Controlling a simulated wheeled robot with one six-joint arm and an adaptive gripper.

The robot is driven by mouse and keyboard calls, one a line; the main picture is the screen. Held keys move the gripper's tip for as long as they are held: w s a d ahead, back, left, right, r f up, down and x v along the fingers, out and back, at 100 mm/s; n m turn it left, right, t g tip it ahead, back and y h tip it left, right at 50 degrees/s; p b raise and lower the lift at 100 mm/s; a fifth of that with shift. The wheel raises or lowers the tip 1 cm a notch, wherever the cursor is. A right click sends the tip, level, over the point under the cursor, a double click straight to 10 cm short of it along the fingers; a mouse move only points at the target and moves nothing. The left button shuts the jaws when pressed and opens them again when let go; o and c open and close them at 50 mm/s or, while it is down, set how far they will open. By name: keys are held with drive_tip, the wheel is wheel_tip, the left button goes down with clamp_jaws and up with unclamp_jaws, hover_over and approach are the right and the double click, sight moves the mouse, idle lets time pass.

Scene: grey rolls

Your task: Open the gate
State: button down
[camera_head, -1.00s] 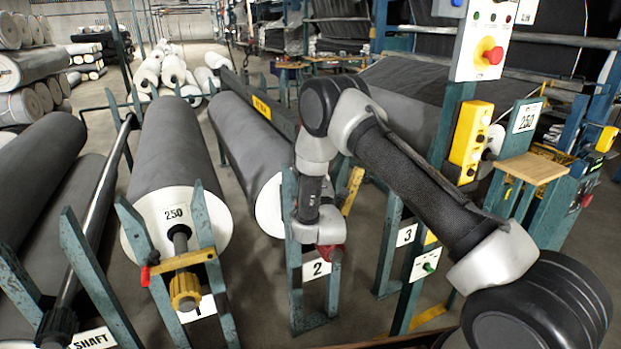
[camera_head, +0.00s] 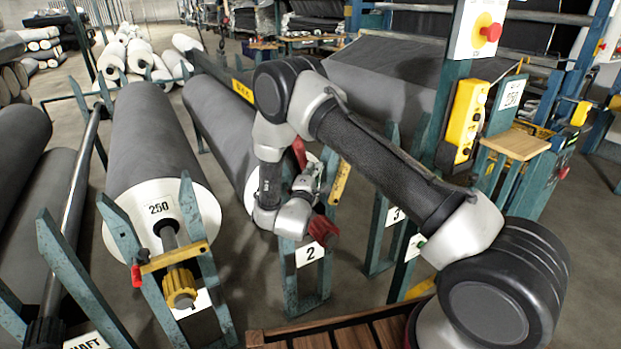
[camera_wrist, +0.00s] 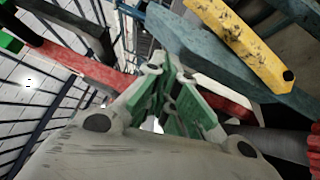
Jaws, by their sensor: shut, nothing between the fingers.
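A yellow gate bar (camera_head: 174,257) lies across the front posts of stand 1, with a small red knob (camera_head: 137,275) at its left end. At stand 2, another yellow bar (camera_head: 340,181) stands steeply tilted beside the right post; a yellow bar (camera_wrist: 243,45) also shows at upper right in the wrist view. My gripper (camera_head: 311,172) is beside stand 2, pointing upward, left of that yellow bar. Its green-padded fingers (camera_wrist: 176,80) are together and empty. A red bar (camera_wrist: 80,67) passes behind them. I cannot tell whether they touch it.
A grey fabric roll (camera_head: 148,150) rests behind stand 1, and another roll (camera_head: 212,118) lies behind stand 2. Teal posts (camera_head: 384,240) of stand 3 are close on the right. A yellow control box (camera_head: 462,124) hangs above. Open floor lies between the stands.

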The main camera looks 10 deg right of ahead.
drive_tip(key=shift+x, duration=0.85)
drive_tip(key=w+d+r+m+g+y, duration=0.1)
drive_tip(key=w+d+r+m+g, duration=0.1)
drive_tip(key=d, duration=0.5)
drive_tip(key=shift+w+d+m+g+y, duration=0.2)
drive_tip(key=shift+d+m+g+y, duration=0.15)
drive_tip(key=shift+m, duration=0.25)
drive_tip(key=shift+r, duration=0.15)
